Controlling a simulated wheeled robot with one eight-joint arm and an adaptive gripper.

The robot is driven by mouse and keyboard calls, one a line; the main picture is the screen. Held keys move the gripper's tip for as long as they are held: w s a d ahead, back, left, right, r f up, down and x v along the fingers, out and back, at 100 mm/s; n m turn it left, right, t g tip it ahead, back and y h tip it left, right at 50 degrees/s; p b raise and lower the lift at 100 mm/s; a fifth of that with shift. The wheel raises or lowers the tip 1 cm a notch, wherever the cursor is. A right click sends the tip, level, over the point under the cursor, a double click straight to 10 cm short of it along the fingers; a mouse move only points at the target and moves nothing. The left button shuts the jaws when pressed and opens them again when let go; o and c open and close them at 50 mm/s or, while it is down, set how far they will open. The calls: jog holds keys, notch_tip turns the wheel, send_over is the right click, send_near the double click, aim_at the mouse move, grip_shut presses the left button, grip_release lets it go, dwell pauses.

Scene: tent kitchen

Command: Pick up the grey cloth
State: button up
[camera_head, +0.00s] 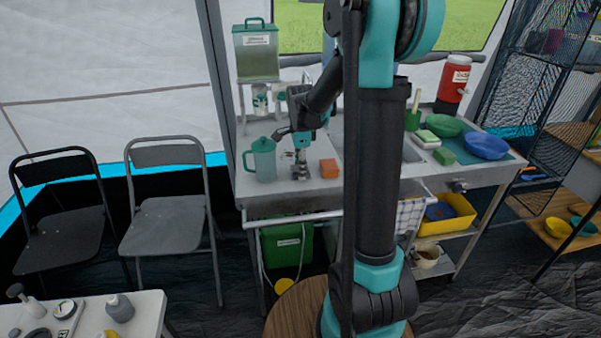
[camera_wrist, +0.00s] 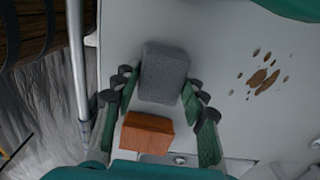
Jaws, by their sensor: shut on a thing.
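The grey cloth (camera_wrist: 163,73) is a folded, block-like pad in the wrist view. It lies between the fingertips of my gripper (camera_wrist: 158,88), which are shut on its two sides. In the head view my gripper (camera_head: 301,168) points down at the left part of the metal counter, and the cloth is too small and covered there to make out well. I cannot tell whether the cloth is clear of the counter.
An orange block (camera_head: 329,168) lies right beside my gripper; it also shows in the wrist view (camera_wrist: 147,132). A teal pitcher (camera_head: 264,160) stands close on the left. Brown stains (camera_wrist: 263,80) mark the counter. Bowls (camera_head: 487,146) stand at the right end.

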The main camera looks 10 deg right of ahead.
notch_tip(320, 180, up, 20)
dwell(0.7)
jog(key=o, duration=0.4)
jog(key=c, duration=0.4)
jog(key=shift+d, duration=0.1)
